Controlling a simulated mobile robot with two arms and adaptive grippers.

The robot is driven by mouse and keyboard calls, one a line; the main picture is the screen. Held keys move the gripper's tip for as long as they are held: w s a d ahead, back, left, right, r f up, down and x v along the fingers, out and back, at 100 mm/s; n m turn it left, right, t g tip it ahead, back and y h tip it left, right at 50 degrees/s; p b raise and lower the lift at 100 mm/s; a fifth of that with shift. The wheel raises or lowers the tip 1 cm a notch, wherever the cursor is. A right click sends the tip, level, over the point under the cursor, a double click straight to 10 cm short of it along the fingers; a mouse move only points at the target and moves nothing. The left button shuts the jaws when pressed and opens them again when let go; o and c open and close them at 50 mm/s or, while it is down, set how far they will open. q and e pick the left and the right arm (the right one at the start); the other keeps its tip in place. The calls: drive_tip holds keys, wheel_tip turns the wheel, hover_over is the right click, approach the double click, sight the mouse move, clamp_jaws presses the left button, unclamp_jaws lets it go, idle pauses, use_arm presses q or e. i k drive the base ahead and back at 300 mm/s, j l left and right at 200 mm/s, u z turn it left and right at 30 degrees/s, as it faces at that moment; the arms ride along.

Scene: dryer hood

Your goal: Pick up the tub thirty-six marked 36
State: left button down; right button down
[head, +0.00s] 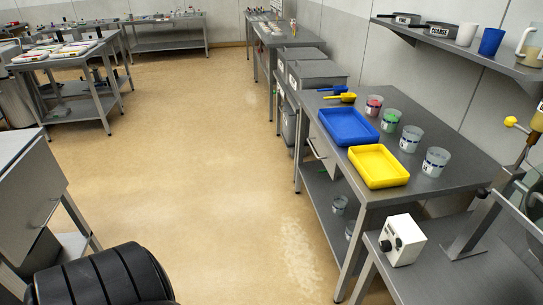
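Several clear tubs stand in a row on the steel table at the right: one with red contents (374,105), one with green contents (390,121), and two pale ones (410,139) (436,162). More clear tubs (339,204) sit on the shelf under the table. Neither of my grippers is in view.
A blue tray (347,127) and a yellow tray (378,166) lie left of the tubs. A white control box (402,240) stands nearer. A wall shelf (470,58) holds cups and a jug. The floor (215,170) left of the table is open, with a pale patch.

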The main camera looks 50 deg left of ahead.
sight(341, 202)
drive_tip(key=u, duration=0.9)
drive_tip(key=i+j+z, duration=0.1)
drive_tip(key=i+j, duration=0.45)
